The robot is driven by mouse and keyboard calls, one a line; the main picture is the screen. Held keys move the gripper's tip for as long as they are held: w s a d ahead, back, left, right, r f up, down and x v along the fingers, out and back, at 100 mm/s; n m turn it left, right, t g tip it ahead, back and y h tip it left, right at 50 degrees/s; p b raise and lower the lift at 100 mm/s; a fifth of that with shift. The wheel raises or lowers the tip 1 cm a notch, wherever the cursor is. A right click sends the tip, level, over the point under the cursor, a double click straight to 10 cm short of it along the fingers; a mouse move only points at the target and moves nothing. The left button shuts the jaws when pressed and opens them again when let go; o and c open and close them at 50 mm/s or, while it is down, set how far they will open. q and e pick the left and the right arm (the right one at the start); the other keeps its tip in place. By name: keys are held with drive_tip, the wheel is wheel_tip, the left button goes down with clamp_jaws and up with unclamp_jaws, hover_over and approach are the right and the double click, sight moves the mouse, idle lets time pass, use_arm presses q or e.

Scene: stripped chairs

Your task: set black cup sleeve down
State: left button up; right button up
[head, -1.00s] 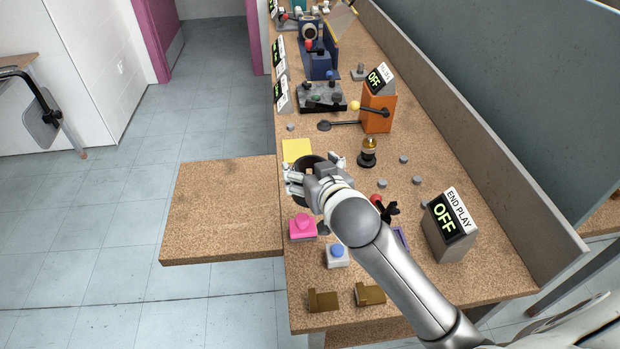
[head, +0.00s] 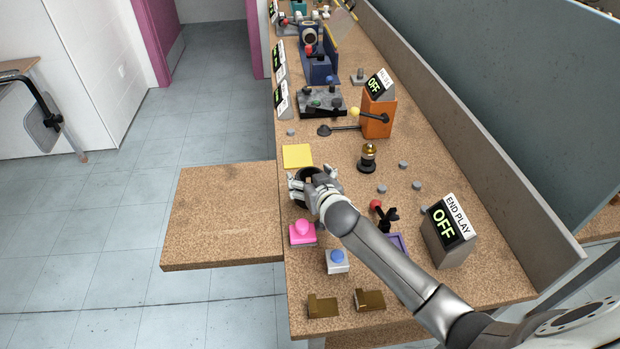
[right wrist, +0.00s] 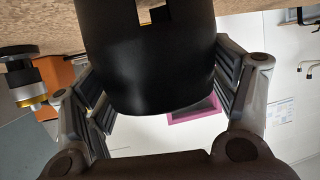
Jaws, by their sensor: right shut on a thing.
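The black cup sleeve (right wrist: 150,60) fills the top middle of the right wrist view, between the two fingers of my right gripper (right wrist: 160,95). In the head view my right gripper (head: 305,186) is shut on the sleeve (head: 306,174), at the left edge of the long table (head: 420,265). The gripper hides part of the sleeve. In the wrist view the sleeve's end is close to the brown table surface; whether it touches I cannot tell. My left gripper is not in view.
A yellow square (head: 297,156) lies just behind the sleeve. A pink button (head: 302,232) and a blue button (head: 337,261) stand in front. A black and gold object (head: 367,158) stands to the right. A lower side board (head: 220,215) extends left.

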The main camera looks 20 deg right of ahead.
drive_tip(key=shift+f, duration=0.1)
drive_tip(key=shift+f, duration=0.15)
drive_tip(key=o, duration=1)
drive_tip(key=shift+s+r, duration=0.15)
drive_tip(key=shift+r, duration=0.05)
drive_tip(key=v, duration=1.1)
drive_tip(key=shift+s+a+r, duration=0.1)
drive_tip(key=shift+s+r, duration=0.05)
drive_tip(key=shift+s, duration=0.2)
